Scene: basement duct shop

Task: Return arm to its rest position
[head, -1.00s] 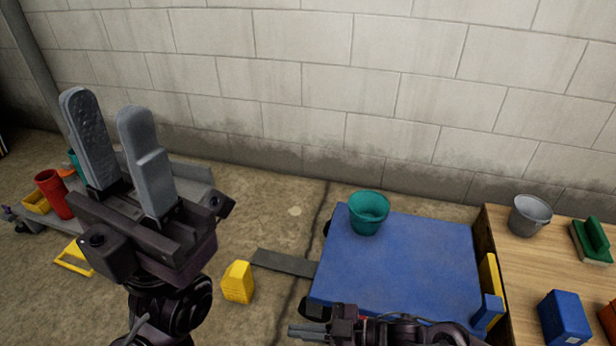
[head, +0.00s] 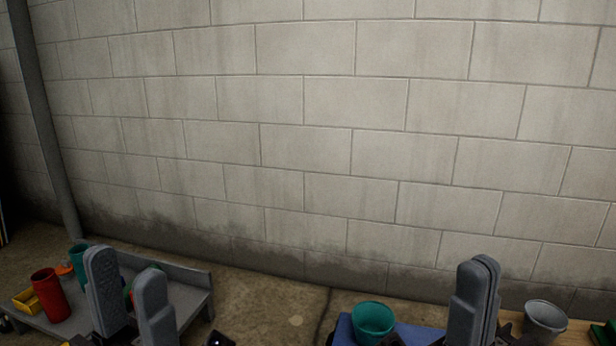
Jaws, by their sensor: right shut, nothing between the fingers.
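My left gripper (head: 128,300) points up at the lower left of the head view. Its two grey fingers stand apart with a gap between them and nothing in it. My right gripper (head: 474,300) points up at the lower right, its grey fingers pressed together with nothing held. The lower parts of both arms are cut off by the bottom edge.
A teal bucket (head: 373,322) stands on a blue surface (head: 344,330) between the grippers. A grey bucket (head: 545,318) and a green item (head: 604,333) are at the right. A grey low bench (head: 190,285) behind the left gripper bears a red container (head: 50,295) and a yellow bin (head: 26,301). A block wall (head: 330,130) fills the back.

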